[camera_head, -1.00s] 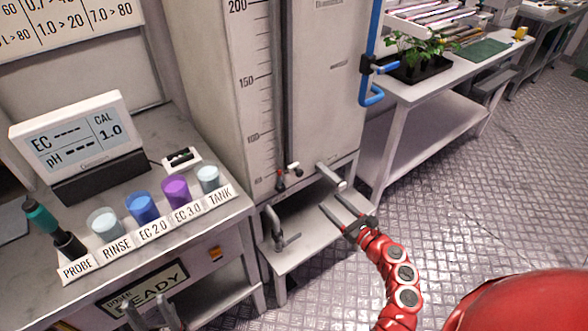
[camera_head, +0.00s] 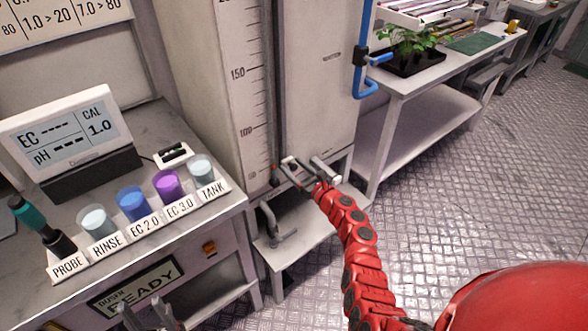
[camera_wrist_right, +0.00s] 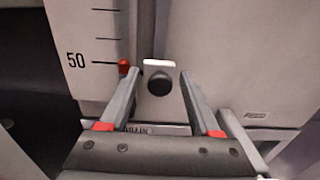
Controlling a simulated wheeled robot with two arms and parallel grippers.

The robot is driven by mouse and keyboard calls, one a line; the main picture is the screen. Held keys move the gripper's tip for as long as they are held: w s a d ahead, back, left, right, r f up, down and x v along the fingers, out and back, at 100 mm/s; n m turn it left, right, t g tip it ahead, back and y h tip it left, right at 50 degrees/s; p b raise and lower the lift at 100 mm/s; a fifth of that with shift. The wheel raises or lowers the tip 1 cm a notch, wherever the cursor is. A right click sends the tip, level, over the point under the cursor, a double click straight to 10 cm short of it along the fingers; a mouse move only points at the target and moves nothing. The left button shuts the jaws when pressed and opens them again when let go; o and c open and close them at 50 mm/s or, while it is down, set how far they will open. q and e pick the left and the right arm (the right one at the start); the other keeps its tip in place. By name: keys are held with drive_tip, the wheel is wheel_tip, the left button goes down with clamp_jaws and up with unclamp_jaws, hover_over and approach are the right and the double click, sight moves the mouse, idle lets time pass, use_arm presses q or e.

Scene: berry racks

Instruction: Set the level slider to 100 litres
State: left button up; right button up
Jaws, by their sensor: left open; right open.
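The level slider is a dark round knob with a pale top (camera_wrist_right: 160,80) and a red pointer (camera_wrist_right: 124,67) on its left. The pointer is at about the 50 mark of the tank scale (camera_wrist_right: 92,62). In the head view the red pointer (camera_head: 274,168) is low on the scale, well below the 100 mark (camera_head: 246,132). My right gripper (camera_wrist_right: 158,77) is open, its fingers on either side of the knob; contact cannot be told. It partly covers the slider in the head view (camera_head: 284,167). My left gripper (camera_head: 151,314) is open and empty at the bottom edge.
A tap (camera_head: 275,232) is below. Labelled cups and an EC/pH meter (camera_head: 68,130) are on the left bench. A blue pipe (camera_head: 363,60) runs up the tank's right side.

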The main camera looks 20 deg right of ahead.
clamp_jaws()
idle(0.3)
drive_tip(key=shift+d, duration=0.15)
idle(1.0)
